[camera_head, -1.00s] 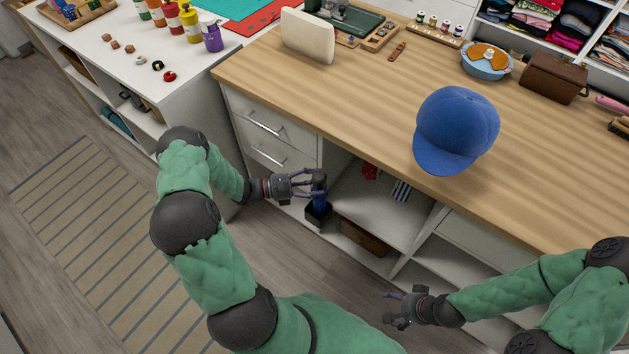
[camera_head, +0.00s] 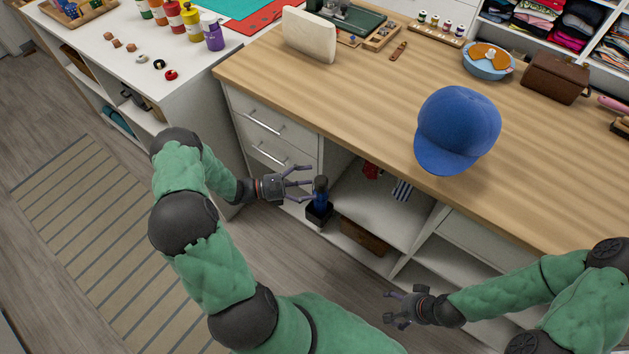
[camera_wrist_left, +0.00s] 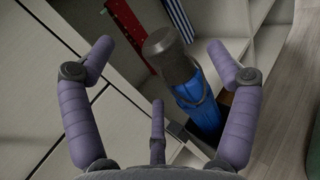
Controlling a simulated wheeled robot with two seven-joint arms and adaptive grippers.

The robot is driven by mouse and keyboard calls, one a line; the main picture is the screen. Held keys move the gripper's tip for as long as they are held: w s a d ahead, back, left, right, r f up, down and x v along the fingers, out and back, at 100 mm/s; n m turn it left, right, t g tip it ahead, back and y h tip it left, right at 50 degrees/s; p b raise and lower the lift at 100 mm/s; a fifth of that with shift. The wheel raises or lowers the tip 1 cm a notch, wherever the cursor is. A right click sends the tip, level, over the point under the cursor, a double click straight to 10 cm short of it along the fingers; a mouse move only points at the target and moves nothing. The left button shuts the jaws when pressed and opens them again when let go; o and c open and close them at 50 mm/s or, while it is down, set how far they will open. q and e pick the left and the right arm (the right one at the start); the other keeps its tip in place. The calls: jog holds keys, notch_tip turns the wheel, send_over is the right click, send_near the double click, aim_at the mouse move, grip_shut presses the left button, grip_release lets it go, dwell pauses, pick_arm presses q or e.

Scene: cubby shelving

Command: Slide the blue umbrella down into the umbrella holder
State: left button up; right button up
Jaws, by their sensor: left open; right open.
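The blue umbrella (camera_head: 321,196) stands upright in the black umbrella holder (camera_head: 319,217), in front of the cubby shelving. In the left wrist view the blue umbrella (camera_wrist_left: 197,92) shows its dark handle end beyond my open fingers, with its lower end inside the dark holder opening (camera_wrist_left: 226,103). My left gripper (camera_head: 305,182) is open and empty, just left of the umbrella and apart from it. It also shows in the left wrist view (camera_wrist_left: 160,85). My right gripper (camera_head: 388,307) is open and empty, low at the front right, away from the umbrella.
The wooden counter (camera_head: 350,110) holds a blue cap (camera_head: 457,130) near its front edge. Below it are drawers (camera_head: 262,123) and open shelves with a brown basket (camera_head: 364,236). Open floor lies left, with a striped rug (camera_head: 90,230).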

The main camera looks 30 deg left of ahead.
pick_arm(q)
jog(key=v, duration=0.9)
jog(key=shift+s+a, duration=0.15)
jog(key=shift+a, duration=0.05)
dwell(0.7)
jog(key=s+d+f+m+g+y+p, duration=0.1)
jog(key=s+d+f+m+g+y, duration=0.25)
jog(key=d+m+g, duration=0.35)
jog(key=s+d+f+m+g+y+p, duration=0.2)
jog(key=s+d+f+m, duration=0.2)
jog(key=d, duration=0.5)
jog(key=s+d+f+m+g+y+p, duration=0.1)
jog(key=s+d+f+m+g+y, duration=0.25)
jog(key=d+m+g, duration=0.35)
jog(key=w+d+r+m+t+p, duration=0.1)
jog(key=d+r+m+t, duration=0.1)
jog(key=d+m+t, duration=0.2)
jog(key=shift+w+d+r+m+t+y, duration=0.2)
jog(key=shift+w+d+m+t+y, duration=0.25)
jog(key=shift+d, duration=0.6)
